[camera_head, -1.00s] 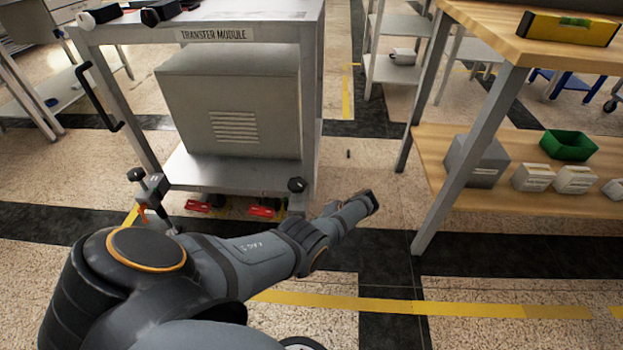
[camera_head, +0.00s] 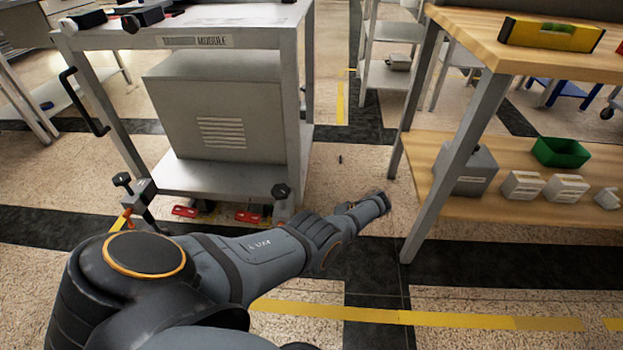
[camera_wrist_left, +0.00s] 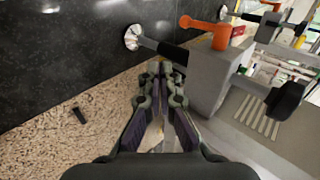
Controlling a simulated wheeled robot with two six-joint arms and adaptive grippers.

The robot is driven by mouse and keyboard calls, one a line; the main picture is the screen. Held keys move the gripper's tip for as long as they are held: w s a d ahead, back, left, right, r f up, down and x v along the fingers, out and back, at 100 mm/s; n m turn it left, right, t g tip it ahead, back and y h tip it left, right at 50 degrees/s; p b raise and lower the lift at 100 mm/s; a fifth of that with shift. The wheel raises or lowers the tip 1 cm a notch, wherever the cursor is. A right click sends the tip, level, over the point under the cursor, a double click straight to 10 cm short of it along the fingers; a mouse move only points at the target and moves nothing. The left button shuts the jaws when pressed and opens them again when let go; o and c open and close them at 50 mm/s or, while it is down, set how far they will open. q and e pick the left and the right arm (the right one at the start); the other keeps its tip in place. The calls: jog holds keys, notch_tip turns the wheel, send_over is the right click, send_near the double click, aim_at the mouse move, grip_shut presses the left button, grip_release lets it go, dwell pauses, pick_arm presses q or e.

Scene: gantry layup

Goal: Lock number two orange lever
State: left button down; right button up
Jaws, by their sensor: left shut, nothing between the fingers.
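In the left wrist view an orange lever (camera_wrist_left: 210,32) sits on top of a grey clamp block (camera_wrist_left: 212,80) with a black knob (camera_wrist_left: 284,100). A dark rod runs from the block to a round metal disc (camera_wrist_left: 132,37). My left gripper (camera_wrist_left: 165,75) is shut and empty, its fingertips just left of the block; I cannot tell whether they touch it. I see no lever number. My right gripper is in neither view.
The transfer module cart (camera_head: 195,40) carries a grey box (camera_head: 220,115), with red pedals (camera_head: 250,216) below. A wooden bench (camera_head: 470,200) stands to the right. A small black cylinder (camera_head: 340,159) lies on the open floor between them.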

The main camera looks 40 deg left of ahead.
pick_arm(q)
jog(key=w+d+b, duration=0.1)
jog(key=d+b, duration=0.1)
jog(key=d, duration=0.1)
jog(key=w+d+b, duration=0.1)
jog(key=shift+w+d+r, duration=0.15)
jog(key=shift+w+r, duration=0.2)
jog(key=shift+r, duration=0.05)
